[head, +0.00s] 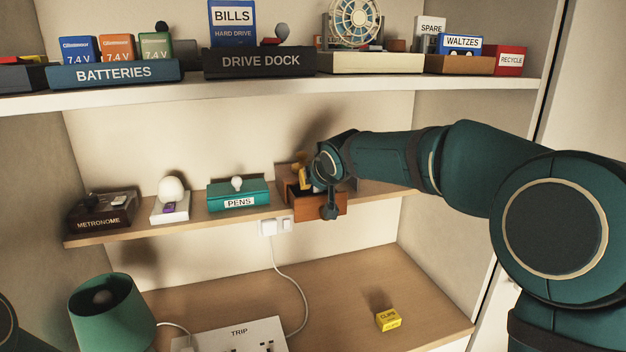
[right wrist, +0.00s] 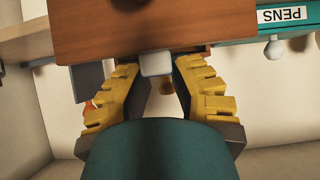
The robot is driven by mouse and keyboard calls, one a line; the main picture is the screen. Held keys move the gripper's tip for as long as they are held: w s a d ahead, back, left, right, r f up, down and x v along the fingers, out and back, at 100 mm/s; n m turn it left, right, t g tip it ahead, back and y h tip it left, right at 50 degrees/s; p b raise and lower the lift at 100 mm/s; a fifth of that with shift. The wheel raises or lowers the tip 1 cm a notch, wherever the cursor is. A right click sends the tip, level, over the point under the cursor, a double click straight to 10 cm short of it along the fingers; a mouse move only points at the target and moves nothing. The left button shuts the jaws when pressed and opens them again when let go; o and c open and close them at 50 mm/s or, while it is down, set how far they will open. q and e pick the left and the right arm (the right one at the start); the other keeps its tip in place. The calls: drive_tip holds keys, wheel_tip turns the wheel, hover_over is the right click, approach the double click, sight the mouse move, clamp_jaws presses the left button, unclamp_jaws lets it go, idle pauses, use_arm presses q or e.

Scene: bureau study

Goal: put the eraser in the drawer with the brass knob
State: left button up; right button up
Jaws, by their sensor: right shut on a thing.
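My right gripper (head: 318,178) is at the orange-brown wooden drawer (head: 325,203) on the middle shelf. In the right wrist view, its yellow fingers (right wrist: 157,68) are shut on a small pale grey block with rounded edges, which looks like the eraser (right wrist: 155,62). The block is at the edge of the wooden drawer front (right wrist: 150,25). A small brass-coloured thing (right wrist: 167,88) shows behind the block; I cannot tell whether it is the knob. My arm hides much of the drawer in the head view. My left gripper is not in view.
A teal PENS box (head: 238,197) with a pale knob stands left of the drawer. Farther left are a white stand with a ball (head: 171,190) and a METRONOME box (head: 102,212). Below, a yellow CLIPS box (head: 388,320) and a lamp (head: 112,310) stand on the desk.

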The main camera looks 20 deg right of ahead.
drive_tip(key=shift+f, duration=0.4)
drive_tip(key=shift+f+b, duration=0.75)
drive_tip(key=shift+b, duration=0.2)
idle(0.4)
drive_tip(key=o, duration=1.2)
